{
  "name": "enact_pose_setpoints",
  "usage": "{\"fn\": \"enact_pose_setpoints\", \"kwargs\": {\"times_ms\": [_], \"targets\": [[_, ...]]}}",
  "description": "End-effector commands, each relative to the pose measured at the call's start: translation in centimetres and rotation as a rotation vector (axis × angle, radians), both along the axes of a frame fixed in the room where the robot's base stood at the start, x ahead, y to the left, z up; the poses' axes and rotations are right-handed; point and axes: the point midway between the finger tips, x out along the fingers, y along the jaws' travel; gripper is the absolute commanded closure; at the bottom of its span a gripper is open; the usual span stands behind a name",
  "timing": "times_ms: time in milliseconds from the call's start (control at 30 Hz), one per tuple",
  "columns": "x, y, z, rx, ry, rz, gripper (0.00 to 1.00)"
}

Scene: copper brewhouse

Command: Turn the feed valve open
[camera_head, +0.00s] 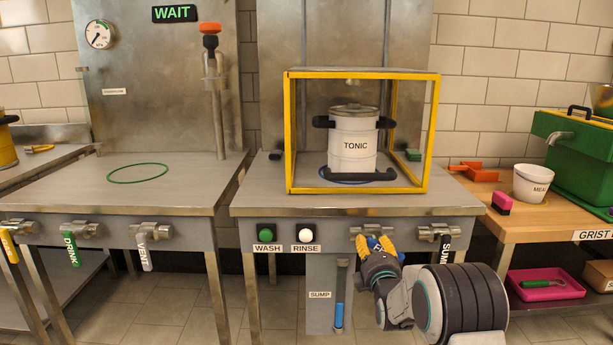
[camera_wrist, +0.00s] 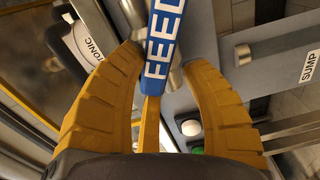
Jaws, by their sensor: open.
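The feed valve (camera_head: 367,230) is on the front panel of the middle steel bench, mostly hidden behind my gripper (camera_head: 377,244) in the head view. Its blue lever, marked FEED (camera_wrist: 161,45), shows in the wrist view. The lever lies between the two yellow fingers of my gripper (camera_wrist: 165,60), which are spread apart around it. Whether a finger touches the lever I cannot tell. The head view hides the lever's angle.
To the right is the SUMP valve (camera_head: 438,232); to the left are the green WASH button (camera_head: 266,233) and white RINSE button (camera_head: 305,233). A yellow-framed guard (camera_head: 434,130) encloses the TONIC keg (camera_head: 352,143) above. A sign reads WAIT (camera_head: 174,13).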

Motion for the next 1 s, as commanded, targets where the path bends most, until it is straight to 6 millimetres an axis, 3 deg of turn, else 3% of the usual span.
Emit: {"fn": "enact_pose_setpoints", "kwargs": {"times_ms": [267,700,1000], "targets": [[-0.1,-0.1,0.1,0.001,-0.002,-0.002,0.60],[-2.2,-0.2,0.2,0.001,-0.004,-0.002,0.60],[-2.3,-0.2,0.2,0.004,-0.004,-0.002,0.60]]}}
